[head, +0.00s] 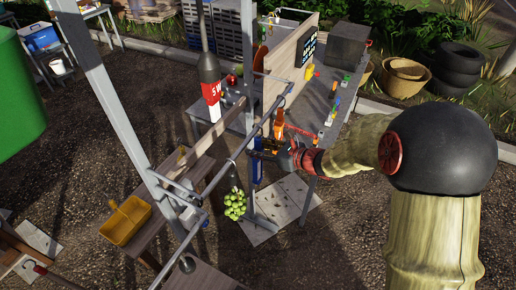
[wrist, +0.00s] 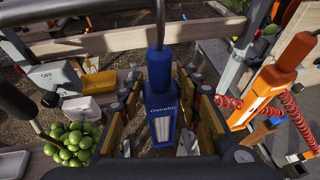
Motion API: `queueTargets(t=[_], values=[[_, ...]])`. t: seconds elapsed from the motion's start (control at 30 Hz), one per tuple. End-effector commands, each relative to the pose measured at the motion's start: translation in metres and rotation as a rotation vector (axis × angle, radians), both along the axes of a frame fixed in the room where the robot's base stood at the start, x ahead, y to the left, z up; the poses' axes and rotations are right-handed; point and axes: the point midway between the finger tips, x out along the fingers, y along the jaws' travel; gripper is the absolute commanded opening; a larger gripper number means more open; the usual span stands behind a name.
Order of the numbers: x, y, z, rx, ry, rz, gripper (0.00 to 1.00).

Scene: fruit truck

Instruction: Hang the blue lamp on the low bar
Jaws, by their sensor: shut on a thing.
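The blue lamp (wrist: 162,110) stands upright in the middle of the wrist view, with a white panel on its front and a thin hook rising from its top. My gripper (wrist: 160,95) is shut on it, its yellow-padded fingers on both sides. In the head view the lamp (head: 257,168) hangs below my gripper (head: 270,148), close beside a grey post. A grey horizontal bar (head: 243,149) runs just left of my gripper. I cannot tell whether the hook touches a bar or whether this is the low one.
Green grapes (head: 235,204) hang from the bar, left of the lamp. An orange tool (wrist: 277,85) with red coiled hose is close on the right. A yellow bin (head: 127,218) sits on a wooden bench at left. A board and table with small items stand behind.

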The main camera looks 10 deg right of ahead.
Motion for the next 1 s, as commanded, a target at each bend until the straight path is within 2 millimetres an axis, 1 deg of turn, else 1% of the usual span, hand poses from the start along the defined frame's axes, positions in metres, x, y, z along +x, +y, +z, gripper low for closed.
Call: queueTargets(t=[0.27,0.3,0.6,0.67,1.0], values=[[0.0003,0.0001,0.0007,0.0,-0.001,0.0,0.0],[0.0003,0.0001,0.0007,0.0,-0.001,0.0,0.36],[0.0001,0.0,0.0002,0.001,-0.001,0.0,0.53],[0.0,0.0,0.0001,0.0,0.0,0.0,0.56],[-0.0023,-0.003,0.001,-0.001,0.0,-0.001,0.56]])
